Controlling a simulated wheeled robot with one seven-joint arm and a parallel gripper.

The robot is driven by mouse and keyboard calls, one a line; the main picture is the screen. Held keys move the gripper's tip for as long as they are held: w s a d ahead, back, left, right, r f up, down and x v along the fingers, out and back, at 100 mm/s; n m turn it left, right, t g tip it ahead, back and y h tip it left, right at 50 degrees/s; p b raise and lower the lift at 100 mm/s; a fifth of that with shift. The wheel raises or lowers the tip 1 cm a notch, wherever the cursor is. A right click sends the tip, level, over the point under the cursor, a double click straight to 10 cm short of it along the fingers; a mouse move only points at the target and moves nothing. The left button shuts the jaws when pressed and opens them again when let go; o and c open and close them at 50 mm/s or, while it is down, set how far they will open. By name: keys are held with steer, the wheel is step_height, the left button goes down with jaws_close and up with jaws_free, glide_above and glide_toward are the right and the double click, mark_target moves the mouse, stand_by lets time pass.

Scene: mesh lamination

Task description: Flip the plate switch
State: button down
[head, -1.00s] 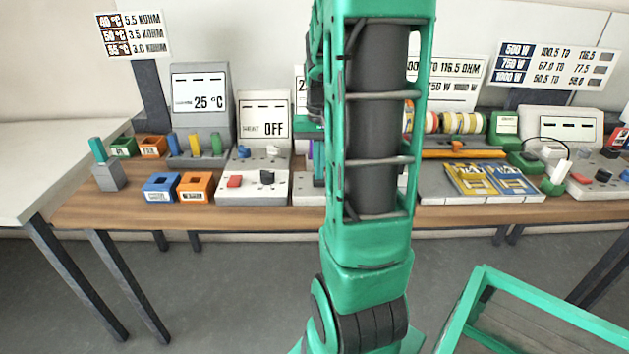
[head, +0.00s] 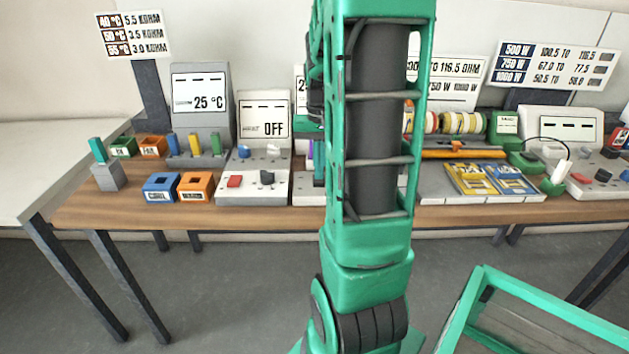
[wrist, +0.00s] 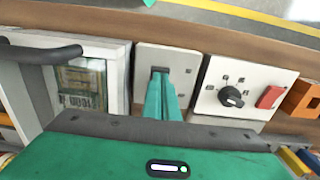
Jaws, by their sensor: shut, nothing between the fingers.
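In the wrist view my gripper (wrist: 161,80) is shut and empty. Its green fingertips are at a small dark switch (wrist: 159,71) on a pale panel (wrist: 183,58). The fingers hide most of the switch, so I cannot tell its position or whether they touch it. In the head view my arm hides most of this panel (head: 306,188).
In the wrist view, a control box with a black knob (wrist: 232,97) and a red button (wrist: 270,97) is close on the right. A clear-windowed unit with a dark handle (wrist: 55,53) is on the left. A display reads OFF (head: 264,128).

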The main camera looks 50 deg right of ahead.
steer(key=shift+f, duration=0.7)
stand_by(0.6)
step_height(320, 180, up, 7)
stand_by(1.0)
stand_by(0.5)
